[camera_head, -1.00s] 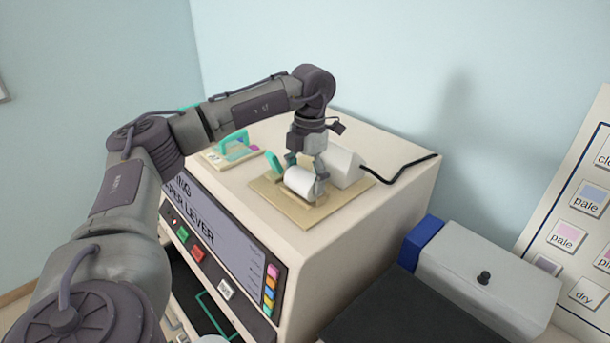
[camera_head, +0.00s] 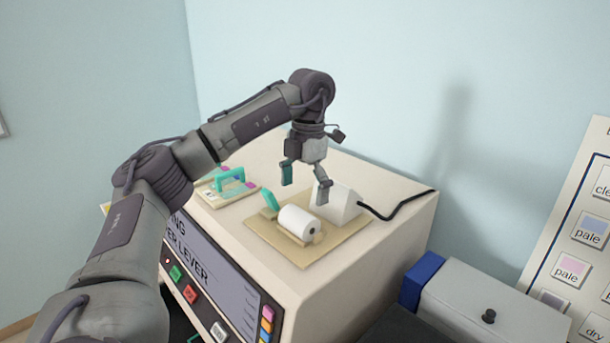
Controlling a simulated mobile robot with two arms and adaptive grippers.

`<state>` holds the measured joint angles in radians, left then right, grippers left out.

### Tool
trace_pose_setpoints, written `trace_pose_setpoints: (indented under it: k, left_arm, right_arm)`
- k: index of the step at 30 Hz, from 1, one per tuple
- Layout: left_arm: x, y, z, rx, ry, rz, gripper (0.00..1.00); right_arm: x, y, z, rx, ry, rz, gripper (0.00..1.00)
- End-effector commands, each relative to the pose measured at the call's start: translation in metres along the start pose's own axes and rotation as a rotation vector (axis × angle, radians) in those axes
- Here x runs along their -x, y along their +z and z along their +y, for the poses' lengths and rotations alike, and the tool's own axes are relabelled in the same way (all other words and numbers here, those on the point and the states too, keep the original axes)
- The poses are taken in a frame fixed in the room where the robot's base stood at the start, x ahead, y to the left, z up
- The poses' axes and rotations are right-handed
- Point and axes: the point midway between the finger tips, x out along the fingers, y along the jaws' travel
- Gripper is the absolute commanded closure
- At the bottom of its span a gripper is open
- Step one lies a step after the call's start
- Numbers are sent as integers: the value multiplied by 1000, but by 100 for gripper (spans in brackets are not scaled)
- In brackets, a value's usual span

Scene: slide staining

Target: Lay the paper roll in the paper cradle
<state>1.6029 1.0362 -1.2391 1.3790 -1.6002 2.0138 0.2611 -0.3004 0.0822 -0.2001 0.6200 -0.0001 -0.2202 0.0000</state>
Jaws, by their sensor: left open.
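The white paper roll (camera_head: 298,223) lies on its side in the paper cradle (camera_head: 277,236), a tan holder on a tan board on top of the cream machine. Its dark core end faces right. A teal upright piece (camera_head: 272,200) stands at the cradle's left end. My left gripper (camera_head: 305,193) is open and empty above and behind the roll, with its fingers spread and apart from it. My right gripper is not in view.
A white wedge-shaped block (camera_head: 339,203) with a black cable stands behind the cradle. A teal-handled piece (camera_head: 231,181) sits on a board to the left. A grey box with a black knob (camera_head: 488,315) stands at the lower right.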

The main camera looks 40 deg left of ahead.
Motion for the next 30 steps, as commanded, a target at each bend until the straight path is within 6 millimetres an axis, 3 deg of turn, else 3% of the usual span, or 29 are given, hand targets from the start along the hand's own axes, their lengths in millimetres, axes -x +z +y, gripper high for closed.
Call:
trace_pose_setpoints:
  k: [1,3,9,24,26,28,30]
  left_arm:
    - [16,0,0,-1,1,-4,0]
    - [29,0,0,0,2,-4,0]
    - [52,0,0,-1,0,-1,0]
    - [56,2,-3,-9,-5,-3,0]
    - [50,9,-14,-35,-23,-15,0]
    - [36,23,-38,-92,-68,-47,0]
    - [13,44,-84,-182,-161,-102,0]
  right_arm:
    - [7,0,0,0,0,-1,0]
    - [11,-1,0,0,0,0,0]
    - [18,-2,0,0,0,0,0]
    - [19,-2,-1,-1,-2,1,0]
    - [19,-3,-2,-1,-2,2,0]
    - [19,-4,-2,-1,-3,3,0]
    - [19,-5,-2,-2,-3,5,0]
